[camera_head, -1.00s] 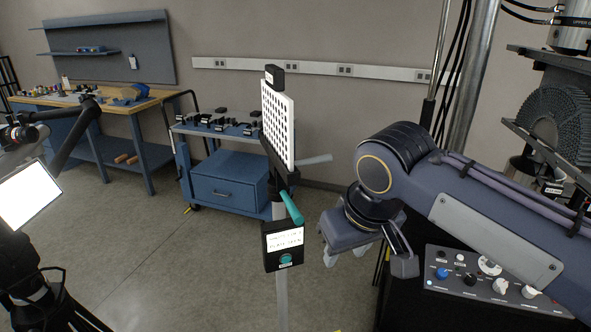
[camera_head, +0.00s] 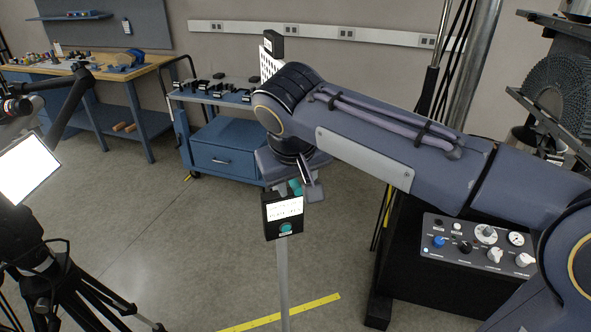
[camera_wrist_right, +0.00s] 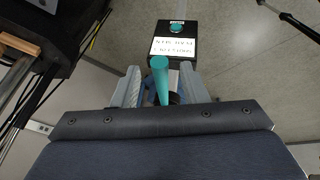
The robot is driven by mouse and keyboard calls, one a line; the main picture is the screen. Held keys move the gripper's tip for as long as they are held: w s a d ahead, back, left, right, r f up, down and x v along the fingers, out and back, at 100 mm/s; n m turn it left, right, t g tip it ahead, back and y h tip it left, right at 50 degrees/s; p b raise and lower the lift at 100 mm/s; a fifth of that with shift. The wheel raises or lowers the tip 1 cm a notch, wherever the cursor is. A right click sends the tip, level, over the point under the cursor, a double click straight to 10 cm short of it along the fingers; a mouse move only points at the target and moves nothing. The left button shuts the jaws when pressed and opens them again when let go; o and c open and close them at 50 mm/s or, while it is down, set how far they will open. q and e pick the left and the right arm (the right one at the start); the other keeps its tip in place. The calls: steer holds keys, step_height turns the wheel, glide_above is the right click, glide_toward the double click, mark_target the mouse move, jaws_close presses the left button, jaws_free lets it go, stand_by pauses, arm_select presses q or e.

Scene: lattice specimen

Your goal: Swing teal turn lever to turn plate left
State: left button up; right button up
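The teal turn lever (camera_wrist_right: 160,82) stands between the two fingers of my right gripper (camera_wrist_right: 161,88) in the right wrist view. Gaps show on both sides of it, and the fingers are open. In the head view my right gripper (camera_head: 292,178) is at the post, and only a small part of the teal lever (camera_head: 296,187) shows beside it. The white perforated plate (camera_head: 270,62) is mostly hidden behind my right arm. A black box with a white label (camera_head: 283,211) and a teal button sits on the post below the lever. My left gripper is not in view.
A blue cart (camera_head: 222,158) with small black parts stands behind the post. A control panel with knobs (camera_head: 478,244) is at the right, under my arm. A tripod (camera_head: 62,265) and a bright screen (camera_head: 25,168) are at the left. The floor between is clear.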

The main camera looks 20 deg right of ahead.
steer(key=shift+w+f, duration=0.1)
steer(key=shift+f, duration=0.1)
steer(key=shift+c, duration=0.4)
jaws_close()
steer(key=a+m+p, duration=0.1)
steer(key=a, duration=0.1)
steer(key=a+m+h+p, duration=0.1)
steer(key=a+m, duration=0.1)
steer(key=shift+w+g, duration=0.2)
steer(key=shift+g, duration=0.1)
steer(key=shift+r, duration=0.1)
